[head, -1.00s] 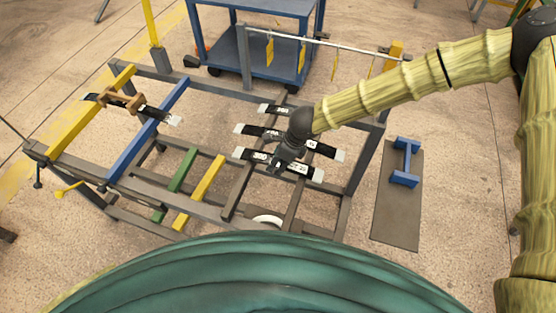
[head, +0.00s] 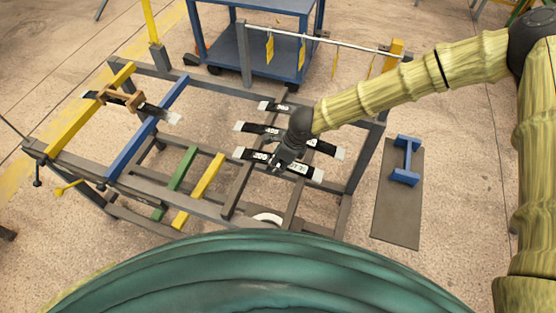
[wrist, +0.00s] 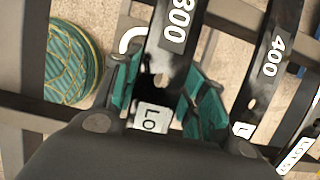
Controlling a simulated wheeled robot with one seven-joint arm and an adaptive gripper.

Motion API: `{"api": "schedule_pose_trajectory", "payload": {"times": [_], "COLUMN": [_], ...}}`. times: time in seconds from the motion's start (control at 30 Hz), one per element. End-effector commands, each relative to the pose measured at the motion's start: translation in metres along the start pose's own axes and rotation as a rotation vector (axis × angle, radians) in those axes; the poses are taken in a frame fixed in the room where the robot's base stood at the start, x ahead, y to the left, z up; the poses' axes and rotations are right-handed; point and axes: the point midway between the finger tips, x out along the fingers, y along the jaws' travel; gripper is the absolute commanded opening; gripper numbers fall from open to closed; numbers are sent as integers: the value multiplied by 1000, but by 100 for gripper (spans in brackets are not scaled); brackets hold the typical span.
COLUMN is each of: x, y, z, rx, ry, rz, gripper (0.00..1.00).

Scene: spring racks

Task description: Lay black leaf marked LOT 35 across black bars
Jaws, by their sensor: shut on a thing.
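The black leaf (head: 311,173) marked 300 is the nearest of the three at the rack's right; its white ends show. In the wrist view this leaf (wrist: 161,62) has a white tag reading "LO", the rest hidden by my gripper. The tag number is too small to read surely in the head view. My gripper (head: 278,163) is shut on this leaf near its middle, with a green-lined finger on each side in the wrist view (wrist: 162,98). Two dark bars (head: 238,190) run beneath; I cannot tell whether the leaf touches them.
Behind it lie a leaf marked 400 (head: 254,128) and a further leaf (head: 270,106). At left, a leaf with a brown clamp (head: 120,98) spans yellow (head: 78,118) and blue bars (head: 146,130). Lower green (head: 180,170) and yellow bars (head: 205,185) are bare. A hanging-tag rail (head: 320,41) stands behind.

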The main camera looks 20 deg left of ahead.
Motion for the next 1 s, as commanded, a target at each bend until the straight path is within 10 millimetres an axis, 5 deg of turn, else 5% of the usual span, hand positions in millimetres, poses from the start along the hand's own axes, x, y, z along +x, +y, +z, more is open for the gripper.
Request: {"api": "schedule_pose_trajectory", "payload": {"times": [0.17, 0.57, 1.0], "x": [0, -4, -74], "y": [0, 0, -1], "z": [0, 0, 0], "rx": [0, 1, 1], "ry": [-1, 1, -2], "rz": [0, 0, -2], "gripper": [67, 67, 67]}}
